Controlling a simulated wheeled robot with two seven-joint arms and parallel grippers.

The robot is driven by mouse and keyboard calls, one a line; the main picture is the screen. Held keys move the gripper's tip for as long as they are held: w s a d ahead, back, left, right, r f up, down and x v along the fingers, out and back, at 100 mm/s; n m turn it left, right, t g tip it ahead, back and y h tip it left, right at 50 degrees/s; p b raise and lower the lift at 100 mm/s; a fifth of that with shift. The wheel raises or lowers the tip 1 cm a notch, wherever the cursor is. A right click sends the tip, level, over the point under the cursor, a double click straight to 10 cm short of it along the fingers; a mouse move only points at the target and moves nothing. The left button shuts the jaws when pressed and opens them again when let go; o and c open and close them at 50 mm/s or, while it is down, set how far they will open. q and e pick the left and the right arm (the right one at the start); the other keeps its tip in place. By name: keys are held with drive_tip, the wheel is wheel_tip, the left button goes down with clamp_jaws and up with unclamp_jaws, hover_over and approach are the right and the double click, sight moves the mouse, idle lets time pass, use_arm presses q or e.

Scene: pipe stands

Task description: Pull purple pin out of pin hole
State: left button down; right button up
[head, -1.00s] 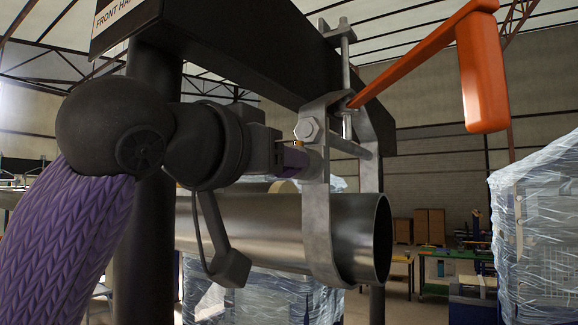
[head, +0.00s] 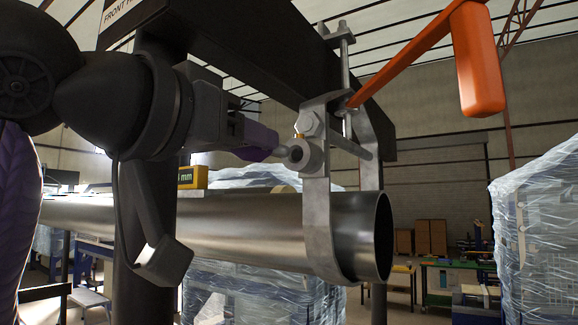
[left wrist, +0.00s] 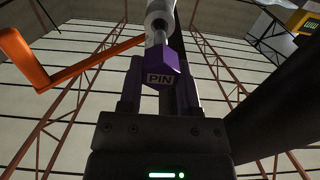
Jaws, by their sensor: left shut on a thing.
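The purple pin (head: 260,139) is in the jaws of my left gripper (head: 240,133), below the black beam. Its bare metal shaft points right at the round grey pin hole (head: 311,158) on the clamp. The dark mouth of the hole shows; I cannot tell whether the shaft tip is just inside it or clear of it. In the left wrist view the pin's purple body (left wrist: 162,68), marked PIN, sits between the fingers of the left gripper (left wrist: 160,88), with the shaft toward the grey pin-hole collar (left wrist: 160,16). My right gripper is in neither view.
The metal clamp (head: 317,220) hangs from the black beam (head: 270,60) around a large steel pipe (head: 240,225). An orange lever (head: 478,60) sticks out up and right. A yellow block (head: 193,177) sits on the pipe. Wrapped pallets and workbenches stand behind.

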use_arm(q)
drive_tip(key=shift+s+a, duration=0.4)
drive_tip(key=shift+s, duration=0.1)
drive_tip(key=s+a+r, duration=0.3)
drive_tip(key=s, duration=0.1)
drive_tip(key=shift+s+a, duration=0.25)
drive_tip(key=shift+s, duration=0.15)
drive_tip(key=shift+w, duration=0.1)
